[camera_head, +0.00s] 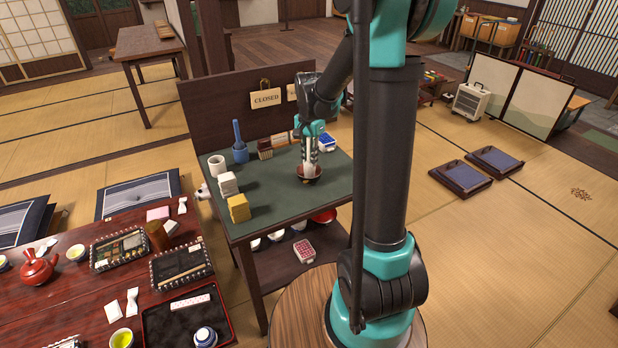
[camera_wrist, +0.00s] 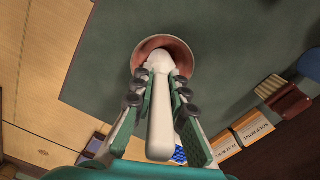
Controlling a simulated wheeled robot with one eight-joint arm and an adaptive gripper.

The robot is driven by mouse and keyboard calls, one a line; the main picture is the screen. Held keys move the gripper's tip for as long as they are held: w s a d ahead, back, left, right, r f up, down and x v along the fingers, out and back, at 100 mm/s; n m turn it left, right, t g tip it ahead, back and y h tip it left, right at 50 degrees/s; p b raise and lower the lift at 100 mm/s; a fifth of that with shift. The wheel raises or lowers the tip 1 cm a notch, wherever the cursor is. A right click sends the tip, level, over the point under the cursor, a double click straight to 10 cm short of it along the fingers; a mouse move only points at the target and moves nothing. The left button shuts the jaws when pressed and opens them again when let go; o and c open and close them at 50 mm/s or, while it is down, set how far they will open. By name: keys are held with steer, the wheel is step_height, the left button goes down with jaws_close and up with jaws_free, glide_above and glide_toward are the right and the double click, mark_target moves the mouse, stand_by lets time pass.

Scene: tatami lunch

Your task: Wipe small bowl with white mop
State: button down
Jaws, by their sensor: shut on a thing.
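The small bowl (camera_head: 314,178) is dark reddish-brown and stands upright on the green top of the side table (camera_head: 290,210). In the wrist view its reddish rim (camera_wrist: 184,55) shows around the mop head. The white mop (camera_wrist: 158,110) has a pale handle and a white head that reaches into the bowl. My gripper (camera_head: 309,155) is right above the bowl and shut on the mop's handle. In the wrist view both fingers of my gripper (camera_wrist: 160,95) flank the handle. Whether the head touches the bowl's inner bottom is hidden.
Left on the table stand a white cup (camera_head: 217,165), a blue brush in a holder (camera_head: 239,150), white blocks (camera_head: 228,184) and a yellow block (camera_head: 238,208). Behind the bowl are a brown brush (camera_head: 265,149), small boxes and a blue-and-white item (camera_head: 326,143). The front of the top is clear.

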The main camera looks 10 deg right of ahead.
steer(key=m, duration=0.6)
steer(key=shift+w+d, duration=0.1)
steer(key=shift+w, duration=0.1)
steer(key=m, duration=0.5)
steer(key=shift+w+d+m, duration=0.1)
steer(key=shift+w+m, duration=0.05)
steer(key=shift+m, duration=0.25)
steer(key=n, duration=0.7)
steer(key=shift+a, duration=0.25)
steer(key=n, duration=0.7)
steer(key=shift+a+f, duration=0.1)
steer(key=shift+a, duration=0.15)
steer(key=m, duration=0.6)
steer(key=shift+s+d+m, duration=0.2)
steer(key=shift+s+m, duration=0.05)
steer(key=shift+m, duration=0.15)
steer(key=m, duration=0.7)
steer(key=shift+s+d, duration=0.15)
